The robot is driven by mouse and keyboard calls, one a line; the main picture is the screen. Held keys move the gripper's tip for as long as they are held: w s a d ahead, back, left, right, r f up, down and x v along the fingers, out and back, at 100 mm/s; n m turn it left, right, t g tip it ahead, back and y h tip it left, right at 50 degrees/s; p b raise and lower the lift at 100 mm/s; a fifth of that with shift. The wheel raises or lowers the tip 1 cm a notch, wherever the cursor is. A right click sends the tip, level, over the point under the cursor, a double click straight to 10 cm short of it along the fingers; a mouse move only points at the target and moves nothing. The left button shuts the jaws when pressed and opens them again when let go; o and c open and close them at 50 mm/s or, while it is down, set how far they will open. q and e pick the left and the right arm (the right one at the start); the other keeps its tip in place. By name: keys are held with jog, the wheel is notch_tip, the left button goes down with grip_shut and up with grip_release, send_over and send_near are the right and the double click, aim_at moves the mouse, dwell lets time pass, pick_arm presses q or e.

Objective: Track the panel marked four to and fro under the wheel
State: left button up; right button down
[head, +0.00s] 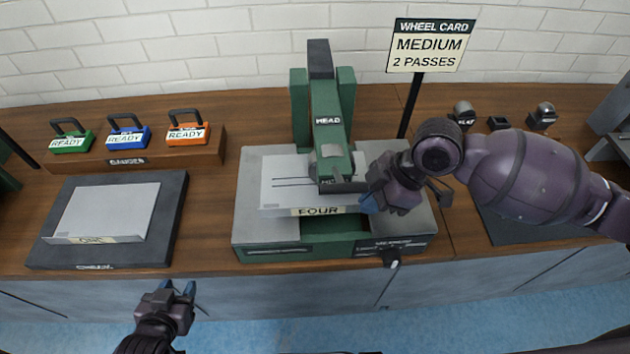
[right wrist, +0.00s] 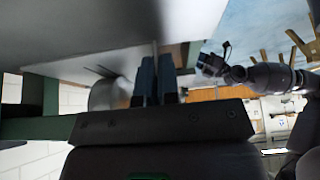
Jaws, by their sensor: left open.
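The panel marked four (head: 275,188) is a pale sheet with a label on its front lip. It lies on the green wheel machine (head: 318,250), with its right part under the head (head: 330,130). Two dark lines run across its left part. My right gripper (head: 368,203) is at the panel's right front end. In the right wrist view its blue fingers (right wrist: 156,80) are close together on a thin edge of the panel. The wheel contact is hidden by the head. My left gripper (head: 177,290) is open and empty, in front of the bench.
A wheel card sign (head: 430,46) reads medium, 2 passes. Another panel (head: 105,212) lies on a dark mat (head: 165,215) at left. Green, blue and orange handled blocks marked ready (head: 128,137) stand on a rack behind it. A knob (head: 391,258) is on the machine's front.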

jog(key=c, duration=0.7)
grip_release()
jog(key=shift+d, duration=0.1)
jog(key=shift+w+d+p, duration=0.1)
jog(key=shift+d+p, duration=0.3)
jog(key=shift+d, duration=2)
